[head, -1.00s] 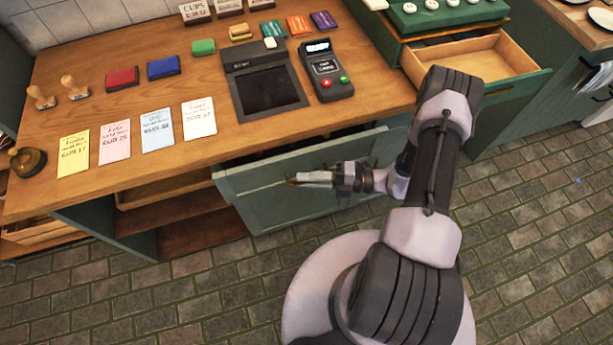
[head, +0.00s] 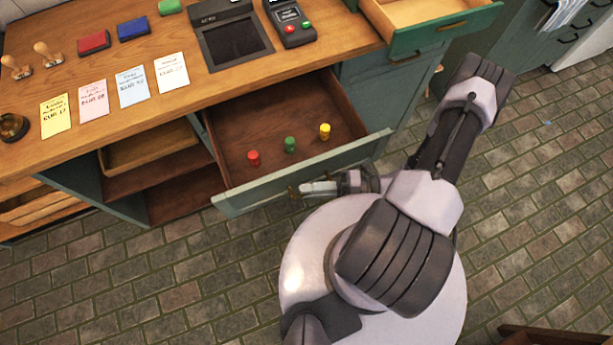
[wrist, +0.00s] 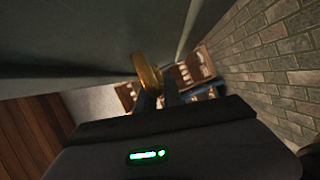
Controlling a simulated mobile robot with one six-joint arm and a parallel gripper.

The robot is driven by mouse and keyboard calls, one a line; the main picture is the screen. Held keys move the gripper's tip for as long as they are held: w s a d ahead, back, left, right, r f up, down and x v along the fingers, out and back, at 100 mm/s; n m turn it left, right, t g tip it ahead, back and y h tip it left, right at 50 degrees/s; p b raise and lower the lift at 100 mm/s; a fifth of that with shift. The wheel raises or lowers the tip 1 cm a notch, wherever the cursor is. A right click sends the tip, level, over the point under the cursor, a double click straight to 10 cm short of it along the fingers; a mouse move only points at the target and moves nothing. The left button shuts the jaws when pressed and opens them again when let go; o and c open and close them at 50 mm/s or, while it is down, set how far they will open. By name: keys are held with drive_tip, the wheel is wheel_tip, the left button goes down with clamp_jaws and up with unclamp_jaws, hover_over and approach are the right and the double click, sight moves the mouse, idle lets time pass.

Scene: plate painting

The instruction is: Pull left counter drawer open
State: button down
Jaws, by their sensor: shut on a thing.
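The left counter drawer (head: 300,176) stands well out from the counter, with its green front facing me. Inside it, a red peg-like piece (head: 254,158), a green one (head: 290,144) and a yellow one (head: 325,131) stand on the brown drawer floor. My gripper (head: 300,190) is at the middle of the drawer front, shut on the brass handle. In the wrist view the handle (wrist: 146,74) sits between the fingers of my gripper (wrist: 158,98).
Papers, ink pads, stamps and a card terminal (head: 290,20) lie on the wooden counter (head: 150,95). Another drawer (head: 445,35) stands open at the upper right. Open shelves (head: 165,175) are left of the pulled drawer. Tiled floor (head: 520,230) is clear at right.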

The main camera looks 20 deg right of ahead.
drive_tip(key=shift+s, duration=0.55)
drive_tip(key=c, duration=1.5)
unclamp_jaws()
drive_tip(key=shift+d, duration=0.1)
drive_tip(key=p+v, duration=0.1)
drive_tip(key=v, duration=1.6)
drive_tip(key=shift+s+d+p, duration=0.1)
drive_tip(key=shift+d+p, duration=0.05)
drive_tip(key=shift+p, duration=0.25)
